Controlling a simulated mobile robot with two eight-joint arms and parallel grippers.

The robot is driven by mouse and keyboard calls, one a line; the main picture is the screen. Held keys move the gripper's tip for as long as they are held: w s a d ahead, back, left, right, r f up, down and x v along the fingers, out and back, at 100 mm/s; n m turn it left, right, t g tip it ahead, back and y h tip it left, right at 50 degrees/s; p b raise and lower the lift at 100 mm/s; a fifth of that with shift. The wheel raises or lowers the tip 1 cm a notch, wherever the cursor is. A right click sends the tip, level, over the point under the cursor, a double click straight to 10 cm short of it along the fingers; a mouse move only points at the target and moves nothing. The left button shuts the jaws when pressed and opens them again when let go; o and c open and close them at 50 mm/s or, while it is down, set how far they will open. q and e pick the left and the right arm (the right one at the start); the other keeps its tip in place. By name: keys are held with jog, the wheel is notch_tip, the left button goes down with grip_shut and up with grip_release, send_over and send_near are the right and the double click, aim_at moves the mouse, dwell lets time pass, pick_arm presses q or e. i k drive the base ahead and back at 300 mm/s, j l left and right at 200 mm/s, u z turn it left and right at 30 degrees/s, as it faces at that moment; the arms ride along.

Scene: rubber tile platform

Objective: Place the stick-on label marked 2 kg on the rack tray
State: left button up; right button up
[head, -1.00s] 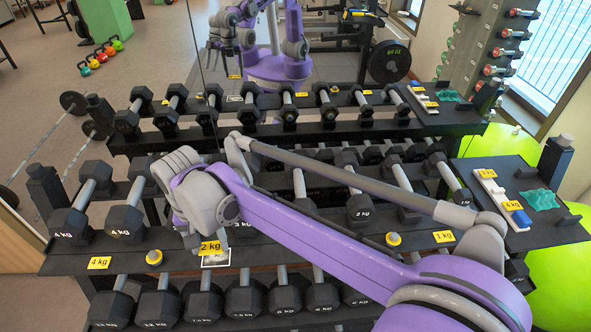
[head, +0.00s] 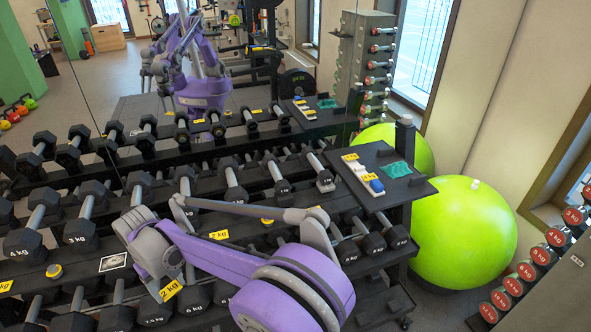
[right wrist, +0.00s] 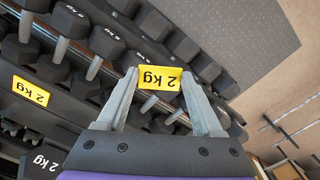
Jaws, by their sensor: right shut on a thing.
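My right gripper (head: 166,272) is shut on a yellow label marked 2 kg (head: 171,290), held in front of the dumbbell rack (head: 82,262). In the right wrist view the label (right wrist: 160,78) sits between the two fingertips (right wrist: 160,82). A white-edged square (head: 113,262) lies on the rack's front ledge, left of the held label and apart from it. A black tray (head: 409,191) stands at the rack's right end. My left gripper is outside the head view, apart from a mirror reflection.
Another yellow label (head: 219,234) is on the ledge beyond my right arm. A yellow knob (head: 54,271) sits on the ledge at the left. Dumbbells fill the tiers. A large green ball (head: 463,232) is right of the rack. A mirror stands behind it.

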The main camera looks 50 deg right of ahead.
aim_at(392, 190)
jog(key=k+l, duration=0.15)
jog(key=l, duration=0.15)
jog(key=k+l, duration=0.2)
jog(key=k+l+z, duration=0.2)
jog(key=l, duration=0.2)
jog(key=k+l+z, duration=0.2)
jog(key=l, duration=0.2)
jog(key=i+l+z, duration=0.15)
jog(key=z, duration=0.2)
jog(key=i+z, duration=0.65)
jog(key=i, duration=0.25)
